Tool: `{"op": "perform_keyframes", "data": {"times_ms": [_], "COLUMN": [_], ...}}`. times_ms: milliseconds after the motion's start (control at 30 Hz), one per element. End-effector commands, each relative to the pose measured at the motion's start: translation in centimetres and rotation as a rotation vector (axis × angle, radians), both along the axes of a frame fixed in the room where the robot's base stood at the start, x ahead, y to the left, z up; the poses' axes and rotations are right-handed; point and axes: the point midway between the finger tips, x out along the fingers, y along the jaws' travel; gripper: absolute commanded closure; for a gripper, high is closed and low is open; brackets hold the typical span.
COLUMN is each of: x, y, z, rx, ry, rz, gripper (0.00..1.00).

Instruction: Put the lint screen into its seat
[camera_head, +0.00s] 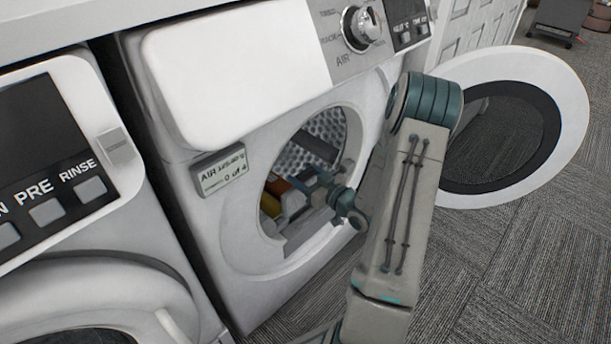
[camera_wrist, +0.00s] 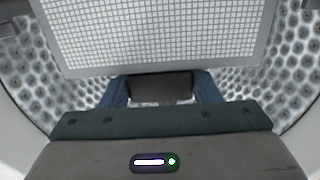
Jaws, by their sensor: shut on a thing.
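The lint screen (camera_wrist: 160,35) fills the top of the wrist view as a white mesh in a light grey frame. My gripper (camera_wrist: 160,90) has its two blue fingers on either side of the dark grip at the screen's near edge and is shut on it. In the head view my gripper (camera_head: 330,188) is at the dryer's round opening, with its fingers reaching inside. I cannot clearly make out the screen there.
The dryer's round door (camera_head: 572,112) stands open at the right. The dimpled drum (camera_head: 325,128) surrounds the screen, and coloured items (camera_head: 272,203) lie inside. A washer with a PRE and RINSE panel (camera_head: 62,195) stands at the left. Carpet (camera_head: 530,260) is clear at the lower right.

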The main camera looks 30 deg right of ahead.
Motion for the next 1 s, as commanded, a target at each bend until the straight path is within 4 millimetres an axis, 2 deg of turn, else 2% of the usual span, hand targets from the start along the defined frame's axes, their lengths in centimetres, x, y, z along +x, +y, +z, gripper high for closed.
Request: {"op": "perform_keyframes", "data": {"times_ms": [433, 1000], "x": [0.0, 0.0], "y": [0.0, 0.0], "z": [-0.1, -1.5], "rx": [0.0, 0.0], "ry": [0.0, -0.001], "rz": [0.0, 0.0], "gripper": [0.86, 0.86]}}
